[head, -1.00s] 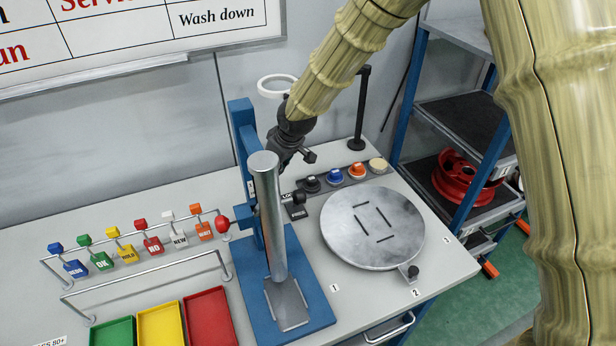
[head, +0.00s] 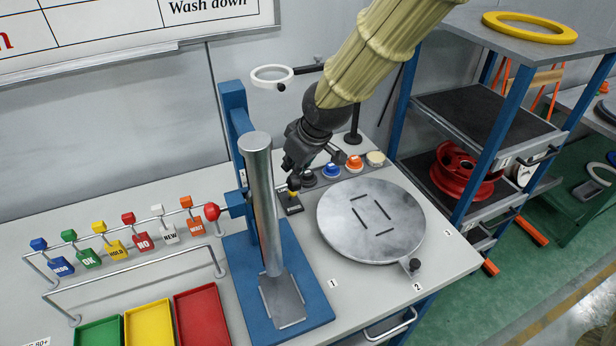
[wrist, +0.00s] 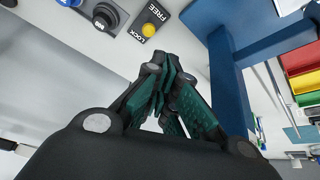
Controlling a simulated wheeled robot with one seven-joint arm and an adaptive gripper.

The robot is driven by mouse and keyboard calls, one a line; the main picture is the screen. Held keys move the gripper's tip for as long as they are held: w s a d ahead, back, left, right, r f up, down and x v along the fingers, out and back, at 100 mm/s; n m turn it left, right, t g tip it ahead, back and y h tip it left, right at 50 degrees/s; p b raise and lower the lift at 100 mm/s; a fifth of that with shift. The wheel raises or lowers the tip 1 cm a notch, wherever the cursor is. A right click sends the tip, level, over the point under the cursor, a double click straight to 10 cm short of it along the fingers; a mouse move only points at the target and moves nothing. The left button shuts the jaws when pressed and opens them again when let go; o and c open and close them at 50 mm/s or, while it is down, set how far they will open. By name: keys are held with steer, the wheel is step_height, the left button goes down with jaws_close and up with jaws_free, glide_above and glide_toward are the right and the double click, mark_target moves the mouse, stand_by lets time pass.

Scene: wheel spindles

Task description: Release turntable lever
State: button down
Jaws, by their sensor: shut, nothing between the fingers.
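The turntable (head: 371,222) is a round grey metal plate with dark slots, on the right part of the bench. The turntable lever block (head: 291,206) is a small dark block behind the plate's left edge. My gripper (head: 294,184) is shut and empty, fingers pointing down just above the lever block. In the wrist view my gripper's fingertips (wrist: 160,64) are close to the knob; contact cannot be told.
A blue press with a steel column (head: 263,205) stands just left of my gripper. Several knobs, including a blue one (head: 331,170), line the bench behind the turntable. A ring magnifier (head: 271,76) hangs behind. A shelf rack (head: 490,115) stands at the right.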

steer(key=s+d+r+b, duration=0.1)
steer(key=s+d+r, duration=0.1)
steer(key=s, duration=0.3)
steer(key=shift+s+d+r, duration=0.15)
steer(key=shift+d+r, duration=0.2)
steer(key=shift+d, duration=0.3)
